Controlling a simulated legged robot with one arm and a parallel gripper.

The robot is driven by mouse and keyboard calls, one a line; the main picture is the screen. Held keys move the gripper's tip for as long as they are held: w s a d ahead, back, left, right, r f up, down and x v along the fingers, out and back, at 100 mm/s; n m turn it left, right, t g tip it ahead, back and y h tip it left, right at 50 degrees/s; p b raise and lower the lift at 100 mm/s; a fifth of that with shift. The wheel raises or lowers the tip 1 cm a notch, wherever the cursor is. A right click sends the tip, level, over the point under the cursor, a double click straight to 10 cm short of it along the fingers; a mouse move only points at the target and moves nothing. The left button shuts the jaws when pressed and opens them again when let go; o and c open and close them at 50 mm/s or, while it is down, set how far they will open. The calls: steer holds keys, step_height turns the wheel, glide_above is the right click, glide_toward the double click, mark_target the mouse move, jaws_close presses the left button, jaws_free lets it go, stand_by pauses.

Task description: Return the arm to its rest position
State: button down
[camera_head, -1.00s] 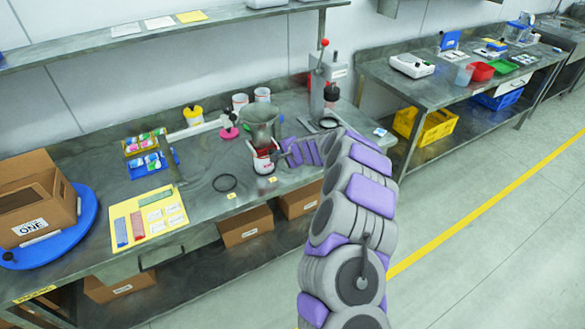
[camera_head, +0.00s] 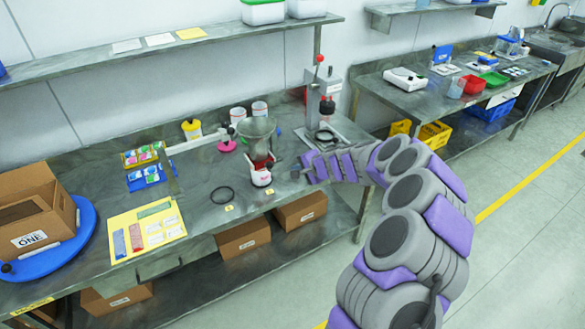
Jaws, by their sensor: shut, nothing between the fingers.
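My arm (camera_head: 405,215), grey with purple pads, rises from the lower right and bends left over the steel workbench. My gripper (camera_head: 297,171) is at its end, small and dark, shut and empty. It is just right of the red and white dosing device (camera_head: 261,174) with a grey metal hopper (camera_head: 256,133) on top. A gap shows between the gripper and the device. The fingertips are too small to see clearly.
A lever press (camera_head: 323,100) stands behind the gripper. A black ring (camera_head: 222,195) lies on the workbench (camera_head: 200,220). A cardboard box (camera_head: 32,212) sits on a blue turntable (camera_head: 85,238) at left. Open floor (camera_head: 535,225) lies right of my arm.

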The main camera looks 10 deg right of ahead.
steer(key=shift+s+r, duration=0.3)
steer(key=shift+s, duration=0.05)
steer(key=s+a+r+n+g+y, duration=0.3)
steer(key=s+a+r+n, duration=0.3)
steer(key=s+a+r, duration=0.5)
steer(key=s+a+r+n+g, duration=0.25)
steer(key=s+a+n, duration=0.2)
steer(key=s, duration=0.55)
steer(key=s+d+f+g+h, duration=0.1)
steer(key=s+d, duration=0.3)
steer(key=s, duration=0.6)
steer(key=s+d+f+n+g+h, duration=0.1)
steer(key=s+d+h, duration=0.3)
steer(key=s, duration=0.7)
steer(key=s+d+g+h, duration=0.3)
steer(key=s, duration=0.7)
steer(key=shift+s+d+f+n, duration=0.35)
steer(key=shift+s+d+f, duration=0.05)
